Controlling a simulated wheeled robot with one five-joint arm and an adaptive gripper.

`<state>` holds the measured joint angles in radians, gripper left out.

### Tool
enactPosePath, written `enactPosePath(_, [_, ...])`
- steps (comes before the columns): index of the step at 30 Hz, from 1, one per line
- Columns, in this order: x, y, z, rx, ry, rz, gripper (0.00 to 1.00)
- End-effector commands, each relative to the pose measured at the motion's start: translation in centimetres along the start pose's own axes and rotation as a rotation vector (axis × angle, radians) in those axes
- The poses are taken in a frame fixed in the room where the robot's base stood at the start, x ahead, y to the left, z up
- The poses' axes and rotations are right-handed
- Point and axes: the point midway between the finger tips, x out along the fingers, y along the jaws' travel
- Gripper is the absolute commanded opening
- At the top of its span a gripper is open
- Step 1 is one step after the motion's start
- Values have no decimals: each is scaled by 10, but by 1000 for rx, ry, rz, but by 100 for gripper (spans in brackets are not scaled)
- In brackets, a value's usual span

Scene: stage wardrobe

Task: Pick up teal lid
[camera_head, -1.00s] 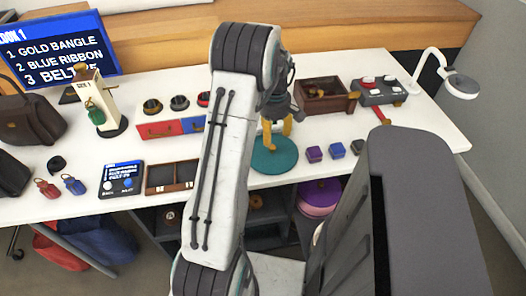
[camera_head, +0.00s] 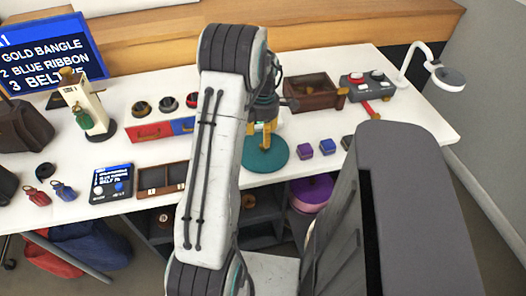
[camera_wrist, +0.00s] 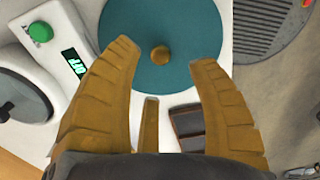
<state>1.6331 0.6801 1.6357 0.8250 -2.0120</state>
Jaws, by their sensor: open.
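The teal lid (camera_head: 274,164) is a flat round disc lying near the front edge of the white table. In the wrist view the teal lid (camera_wrist: 205,45) shows a small gold knob (camera_wrist: 160,55) at its middle. My gripper (camera_head: 264,140) hangs over the lid in the head view, with yellow fingers pointing down. In the wrist view my gripper (camera_wrist: 160,54) is open, its fingers on either side of the knob and nothing between them. I cannot tell how high the fingertips are above the lid. In the head view the fingers and arm hide part of the lid.
A brown open box (camera_head: 312,95) and a grey button panel (camera_head: 366,86) lie behind. A wooden tray (camera_head: 160,180) is to the left. In the wrist view, a white device with a green button (camera_wrist: 41,32) sits left of the lid.

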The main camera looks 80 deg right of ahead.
Motion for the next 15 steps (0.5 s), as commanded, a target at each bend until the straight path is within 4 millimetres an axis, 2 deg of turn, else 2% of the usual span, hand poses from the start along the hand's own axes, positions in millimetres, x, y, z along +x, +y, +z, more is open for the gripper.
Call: enactPosePath(15, [52, -1, -1, 2, 1, -2, 53])
